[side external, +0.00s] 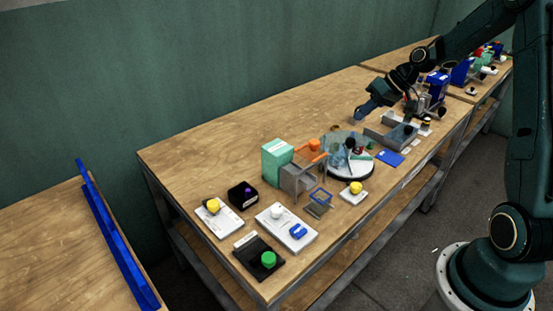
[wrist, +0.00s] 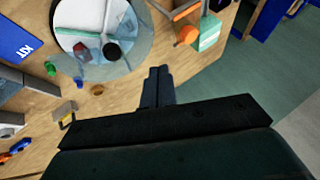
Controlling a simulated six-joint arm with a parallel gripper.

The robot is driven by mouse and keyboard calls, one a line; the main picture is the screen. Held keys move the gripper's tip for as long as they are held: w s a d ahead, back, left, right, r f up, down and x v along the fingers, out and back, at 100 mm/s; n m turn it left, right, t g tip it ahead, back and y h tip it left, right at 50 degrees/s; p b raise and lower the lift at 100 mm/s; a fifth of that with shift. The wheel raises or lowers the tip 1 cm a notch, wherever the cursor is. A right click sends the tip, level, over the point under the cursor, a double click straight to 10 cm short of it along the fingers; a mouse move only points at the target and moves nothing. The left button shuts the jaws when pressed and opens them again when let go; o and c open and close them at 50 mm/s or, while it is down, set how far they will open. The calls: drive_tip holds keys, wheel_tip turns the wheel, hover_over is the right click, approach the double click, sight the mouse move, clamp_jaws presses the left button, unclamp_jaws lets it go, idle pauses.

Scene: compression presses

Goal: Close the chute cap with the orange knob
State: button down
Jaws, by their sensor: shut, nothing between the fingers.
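The orange knob (side external: 314,144) and an orange bar sit on top of the grey chute (side external: 297,178), beside a teal box (side external: 277,160). In the wrist view the orange knob (wrist: 187,35) is at the top, with the orange bar (wrist: 187,9) and the teal box (wrist: 209,33) around it. Whether the cap is open or closed cannot be told. My gripper (side external: 360,117) is above the table, to the right of the knob and apart from it. In the wrist view my gripper (wrist: 158,72) has its fingers together and empty.
A round turntable (side external: 349,166) with a clear cover stands between the chute and my gripper's side. Grey trays (side external: 390,135) lie below my arm. Button panels (side external: 287,227) fill the near left end. The table's back strip is clear.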

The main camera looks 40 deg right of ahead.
sight(312, 158)
drive_tip(key=x, duration=0.9)
drive_tip(key=shift+a+f, duration=0.1)
drive_tip(key=shift+f, duration=0.05)
drive_tip(key=shift+w+a, duration=0.15)
drive_tip(key=shift+a, duration=0.4)
drive_tip(key=shift+w+a, duration=0.15)
drive_tip(key=shift+a, duration=0.4)
drive_tip(key=shift+w+a, duration=0.2)
drive_tip(key=shift+a, duration=0.6)
drive_tip(key=a, duration=0.7)
drive_tip(key=shift+a, duration=0.15)
